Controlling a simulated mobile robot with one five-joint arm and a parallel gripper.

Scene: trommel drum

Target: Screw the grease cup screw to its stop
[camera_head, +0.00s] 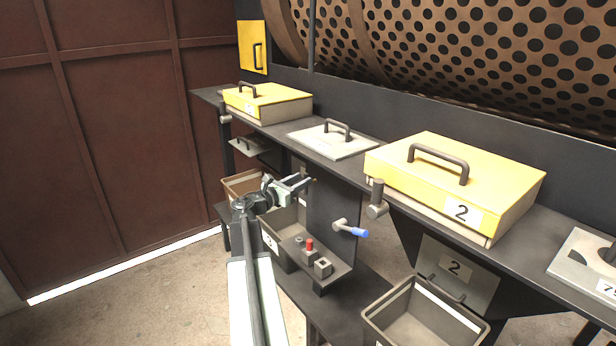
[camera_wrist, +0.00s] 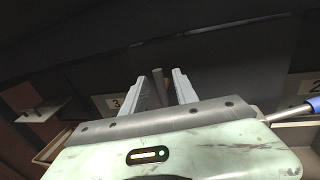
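My gripper (camera_head: 304,182) is in front of the dark panel below the bench edge. In the wrist view its two pale fingers (camera_wrist: 164,80) stand apart, with gaps beside a brownish post (camera_wrist: 158,84) between them. I cannot tell how deep the post stands between the fingers. No part is marked as the grease cup screw; I cannot tell whether this post is it. A small red-capped part (camera_head: 309,245) stands on a low bracket shelf (camera_head: 338,272), below my gripper, beside a square grey block (camera_head: 323,267) and a small nut-like part (camera_head: 298,240).
A blue-handled lever (camera_head: 352,230) sticks out of the panel to the right of my gripper; it also shows in the wrist view (camera_wrist: 318,106). A grey cylindrical knob (camera_head: 377,198) hangs at the bench edge. Yellow-lidded boxes (camera_head: 480,172) stand above, open bins (camera_head: 372,318) below.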

